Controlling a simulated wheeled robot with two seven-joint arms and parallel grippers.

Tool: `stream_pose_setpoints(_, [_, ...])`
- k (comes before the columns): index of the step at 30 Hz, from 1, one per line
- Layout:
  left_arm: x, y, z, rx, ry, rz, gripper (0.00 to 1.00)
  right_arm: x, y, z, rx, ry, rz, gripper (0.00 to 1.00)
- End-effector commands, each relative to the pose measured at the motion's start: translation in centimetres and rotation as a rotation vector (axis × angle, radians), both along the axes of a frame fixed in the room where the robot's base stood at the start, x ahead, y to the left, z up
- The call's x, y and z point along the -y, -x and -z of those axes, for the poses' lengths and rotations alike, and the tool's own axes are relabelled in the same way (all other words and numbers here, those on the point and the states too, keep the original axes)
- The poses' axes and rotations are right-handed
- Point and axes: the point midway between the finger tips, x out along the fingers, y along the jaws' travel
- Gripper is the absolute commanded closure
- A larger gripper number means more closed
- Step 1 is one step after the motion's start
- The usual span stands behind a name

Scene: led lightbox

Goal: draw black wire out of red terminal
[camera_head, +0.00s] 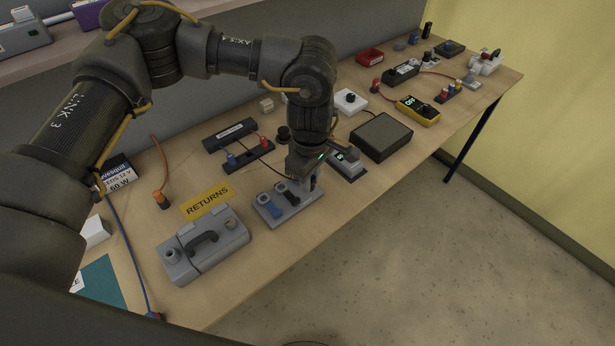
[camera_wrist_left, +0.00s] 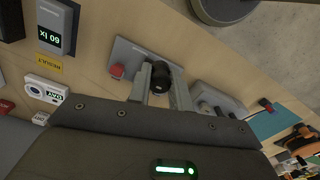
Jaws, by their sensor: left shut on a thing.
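My left gripper (camera_head: 308,176) is low over the right end of a grey plate (camera_head: 291,211) in the head view. In the left wrist view its fingers (camera_wrist_left: 160,88) are shut on a round black plug (camera_wrist_left: 161,73) above the same plate (camera_wrist_left: 128,52). A red terminal (camera_wrist_left: 117,71) stands on the plate beside the fingers; the gripper hides it in the head view.
A light meter (camera_head: 349,167) and a dark box (camera_head: 381,137) stand close on the right. The bench's front edge is near the plate.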

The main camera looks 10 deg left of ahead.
Motion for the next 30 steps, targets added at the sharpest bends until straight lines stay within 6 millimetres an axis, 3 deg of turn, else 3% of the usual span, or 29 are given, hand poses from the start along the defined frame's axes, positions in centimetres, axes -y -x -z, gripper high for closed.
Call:
stream_pose_setpoints(18, [-0.2,0.0,-1.8,0.0,0.001,-0.003,1.0,0.0,0.5,-0.7,-0.006,0.0,0.001,0.64])
stream_pose_setpoints(30, [-0.2,0.0,-2.0,0.0,0.001,-0.004,1.0,0.0,0.5,-0.8,-0.007,0.0,0.001,0.64])
